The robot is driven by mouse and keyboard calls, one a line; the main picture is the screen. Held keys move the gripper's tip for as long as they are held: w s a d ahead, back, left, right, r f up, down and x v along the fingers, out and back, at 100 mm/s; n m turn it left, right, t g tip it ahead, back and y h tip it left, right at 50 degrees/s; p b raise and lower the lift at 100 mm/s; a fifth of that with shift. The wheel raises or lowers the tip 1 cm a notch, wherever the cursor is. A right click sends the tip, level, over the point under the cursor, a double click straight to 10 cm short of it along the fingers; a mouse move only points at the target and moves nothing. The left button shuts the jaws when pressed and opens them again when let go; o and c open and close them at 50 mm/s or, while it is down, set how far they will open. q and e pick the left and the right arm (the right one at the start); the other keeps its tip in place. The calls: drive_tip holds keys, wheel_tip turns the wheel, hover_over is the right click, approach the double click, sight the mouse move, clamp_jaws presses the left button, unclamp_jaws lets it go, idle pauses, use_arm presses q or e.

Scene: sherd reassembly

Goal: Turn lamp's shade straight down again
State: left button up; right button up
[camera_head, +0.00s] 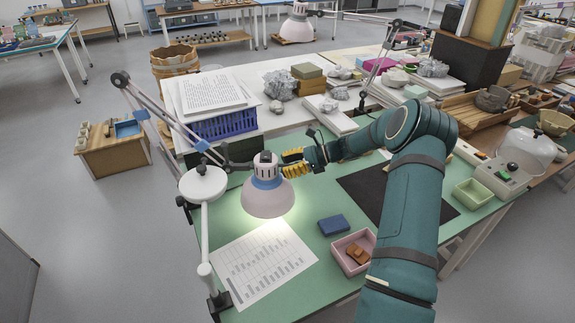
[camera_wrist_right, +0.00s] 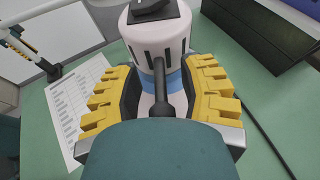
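The lamp's shade (camera_head: 267,197), white with a blue band and a dark cap, hangs lit from a jointed arm (camera_head: 165,115) over the green table. Its opening faces mostly down; a slight tilt is hard to judge. My right gripper (camera_head: 291,163), with yellow ribbed fingers, is just right of the shade's neck. In the right wrist view, the open fingers (camera_wrist_right: 164,70) stand either side of the slotted white neck (camera_wrist_right: 152,58). A dark handle with a rounded end (camera_wrist_right: 161,90) points out between them, with room on both sides. My left gripper is not in view.
A printed sheet (camera_head: 262,262) lies below the shade. A white post (camera_head: 205,232) with a round head stands left of it. A blue block (camera_head: 333,225) and pink tray (camera_head: 340,253) are to the right. Paper on a blue crate (camera_head: 222,126) stands behind.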

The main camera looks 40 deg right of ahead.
drive_tip(key=v, duration=1.2)
idle(0.5)
